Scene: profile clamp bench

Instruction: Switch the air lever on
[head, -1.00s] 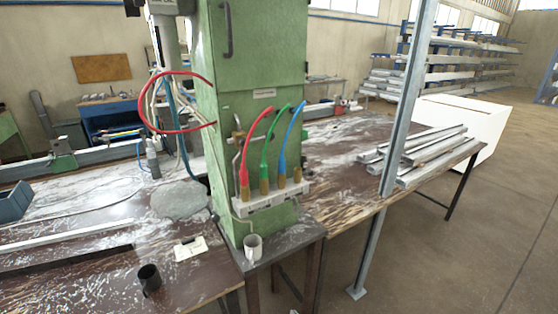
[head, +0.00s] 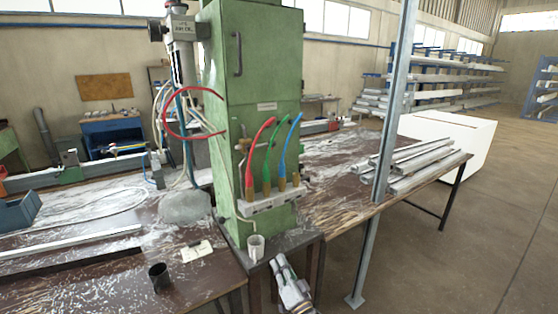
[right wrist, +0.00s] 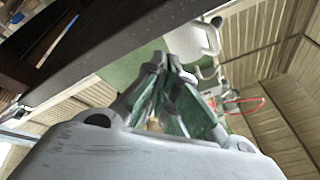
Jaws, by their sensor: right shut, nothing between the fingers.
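The green machine cabinet (head: 262,60) stands in the middle of the head view. A small brass valve fitting (head: 241,147), which looks like the air lever's place, is on its front, left of the red hose; its handle is too small to read its position. My right gripper (head: 278,262) is in the head view, below the hose block and just right of the white mug, apart from the fitting. Its fingers are shut and empty. In the right wrist view the shut fingertips (right wrist: 178,62) point up past a dark table edge. My left gripper is not in view.
Red, green and blue hoses (head: 281,150) rise from a white block (head: 262,203) on the cabinet. A white mug (head: 256,246) stands on the ledge below. A black cup (head: 160,276) is on the left table. A steel post (head: 386,140) stands at right.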

